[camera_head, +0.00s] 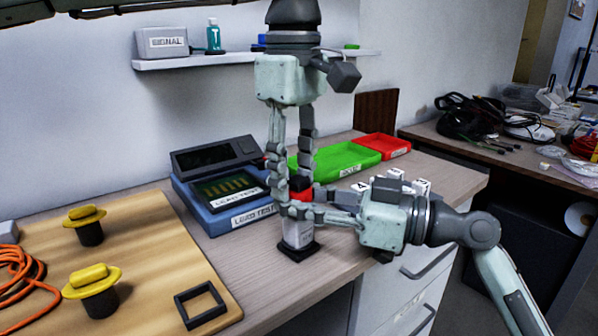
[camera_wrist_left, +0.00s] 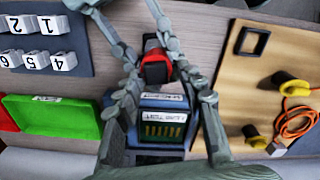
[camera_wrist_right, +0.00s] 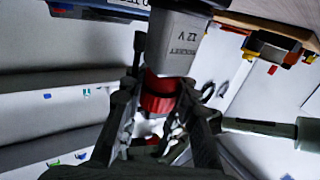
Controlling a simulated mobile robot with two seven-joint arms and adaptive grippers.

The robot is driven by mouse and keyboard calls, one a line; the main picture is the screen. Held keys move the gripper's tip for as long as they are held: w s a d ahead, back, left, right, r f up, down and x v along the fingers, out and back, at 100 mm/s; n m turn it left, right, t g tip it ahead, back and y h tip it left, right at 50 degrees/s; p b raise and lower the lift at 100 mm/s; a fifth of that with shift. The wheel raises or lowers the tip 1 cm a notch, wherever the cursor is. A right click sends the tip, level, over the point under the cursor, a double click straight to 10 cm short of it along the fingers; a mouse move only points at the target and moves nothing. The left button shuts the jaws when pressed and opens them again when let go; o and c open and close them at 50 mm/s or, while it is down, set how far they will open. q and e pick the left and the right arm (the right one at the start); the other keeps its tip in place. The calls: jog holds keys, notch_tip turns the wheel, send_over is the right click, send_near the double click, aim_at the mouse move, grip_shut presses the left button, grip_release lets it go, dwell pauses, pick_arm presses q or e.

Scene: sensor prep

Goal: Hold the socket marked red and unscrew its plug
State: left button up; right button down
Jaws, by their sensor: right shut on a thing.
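The grey socket (camera_head: 298,234) with a white "SOCKET 12 V" label stands upright on a black square base at the table's front edge. A red band marks its upper part; the band also shows in the right wrist view (camera_wrist_right: 158,92). A dark plug top (camera_wrist_left: 155,72) sits inside the red in the left wrist view. My right gripper (camera_head: 306,203) reaches in from the right and is shut on the socket near the band. My left gripper (camera_head: 294,185) points straight down from above, its fingers apart on both sides of the red top. Fingers partly hide the plug.
A blue lead tester (camera_head: 212,222) stands close behind and left. A green tray (camera_head: 340,160) and a red tray (camera_head: 382,146) lie behind. A wooden board (camera_head: 150,262) with yellow-capped posts, a black square frame (camera_head: 200,304) and orange cable lies left.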

pick_arm(q)
jog(key=shift+o, duration=1)
jog(key=shift+s+d, duration=0.1)
jog(key=shift+d, duration=0.1)
jog(key=shift+r, duration=2.25)
pick_arm(e)
jog(key=shift+a, duration=0.1)
pick_arm(q)
jog(key=shift+d, duration=0.1)
pick_arm(e)
jog(key=c, duration=1.1)
grip_release()
